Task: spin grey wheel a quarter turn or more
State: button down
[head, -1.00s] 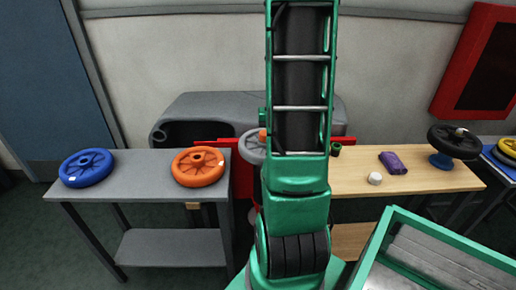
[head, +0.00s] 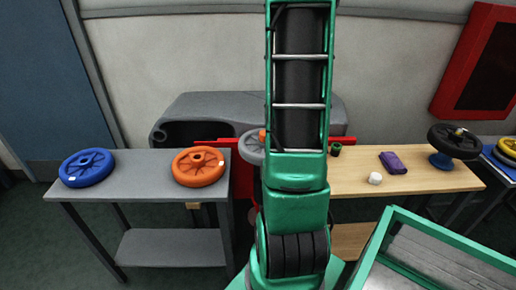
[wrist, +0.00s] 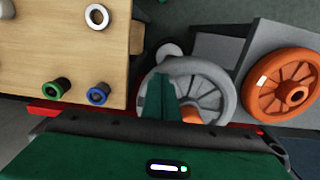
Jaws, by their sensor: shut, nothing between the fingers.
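The grey wheel (wrist: 222,88) lies in the middle of the wrist view, with spokes and an orange part at its hub. In the head view the grey wheel (head: 249,148) is mostly hidden behind my arm; only its left side shows. My gripper (wrist: 164,88) is shut and empty, with its dark green fingers over the left part of the wheel, across the rim and spokes. I cannot tell whether the fingers touch a spoke or the rim. My gripper is hidden behind my arm in the head view.
A grey table (head: 130,165) at left holds a blue wheel (head: 87,167) and an orange wheel (head: 198,166). A wooden table (head: 425,180) at right holds a white ring (head: 375,178), a purple item (head: 393,162) and a black wheel (head: 454,141). A green-rimmed bin (head: 440,238) stands front right.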

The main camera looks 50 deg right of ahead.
jog(key=shift+d, duration=0.65)
notch_tip(320, 180, up, 7)
dwell(0.5)
dwell(0.5)
send_near(256, 155)
jog(key=shift+f, duration=2.95)
jog(key=shift+f, duration=0.35)
